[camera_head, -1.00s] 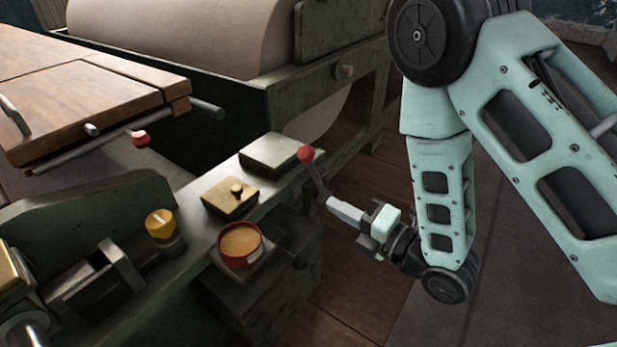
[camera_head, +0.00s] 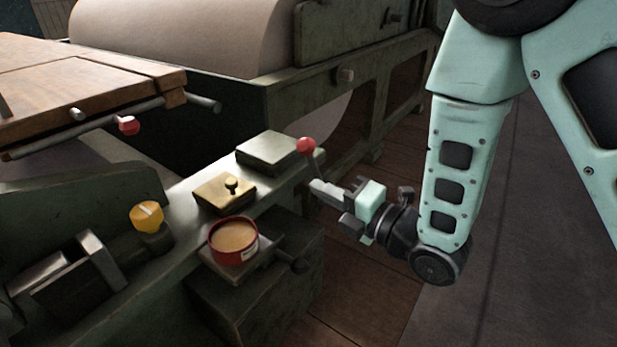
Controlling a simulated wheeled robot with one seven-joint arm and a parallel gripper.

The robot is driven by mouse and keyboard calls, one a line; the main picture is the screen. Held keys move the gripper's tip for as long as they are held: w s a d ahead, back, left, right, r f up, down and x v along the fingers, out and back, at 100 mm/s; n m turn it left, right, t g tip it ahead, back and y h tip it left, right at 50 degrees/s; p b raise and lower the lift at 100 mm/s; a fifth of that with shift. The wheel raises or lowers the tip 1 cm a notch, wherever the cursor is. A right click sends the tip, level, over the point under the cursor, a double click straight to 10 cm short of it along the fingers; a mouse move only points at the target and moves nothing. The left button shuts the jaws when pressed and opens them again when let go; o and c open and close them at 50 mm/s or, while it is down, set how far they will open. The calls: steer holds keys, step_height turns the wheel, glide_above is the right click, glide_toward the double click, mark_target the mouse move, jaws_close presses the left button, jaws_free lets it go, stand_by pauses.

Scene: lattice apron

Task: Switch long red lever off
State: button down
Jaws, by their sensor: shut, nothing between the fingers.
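The long red lever shows as a red ball knob (camera_head: 306,146) on a thin metal rod, at the right end of the green machine's ledge. The rod stands close to upright, and its lower part is hidden behind my gripper. My gripper (camera_head: 318,188) is shut and empty. Its fingertips are at the rod, just below the red knob and on its right side. I cannot tell whether they touch the rod.
A grey-green block (camera_head: 268,152), a brass plate with a small knob (camera_head: 225,192), a red tin (camera_head: 234,243) and a yellow knob (camera_head: 147,216) line the ledge. Another red knob (camera_head: 128,125) is under the wooden board (camera_head: 85,95). Floor (camera_head: 365,300) is free at right.

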mark_target(311, 157)
steer(key=w+a+r+b, duration=0.1)
steer(key=w+a+b, duration=0.1)
steer(key=w, duration=0.5)
steer(key=shift+w+a+b, duration=0.25)
steer(key=shift+a+b, duration=0.05)
steer(key=shift+b, duration=0.05)
steer(key=shift+r, duration=0.15)
steer(key=shift+w+d+r+m, duration=0.3)
steer(key=shift+w+r, duration=0.05)
steer(key=shift+w, duration=0.05)
steer(key=w+d+r+m+p, duration=0.1)
steer(key=w+d+m+p, duration=0.1)
steer(key=w+d+m, duration=0.6)
steer(key=w+d, duration=0.3)
steer(key=w, duration=0.3)
steer(key=shift+d+r+h+p, duration=0.15)
steer(key=shift+r+h+p, duration=0.15)
steer(key=shift+r+p, duration=0.1)
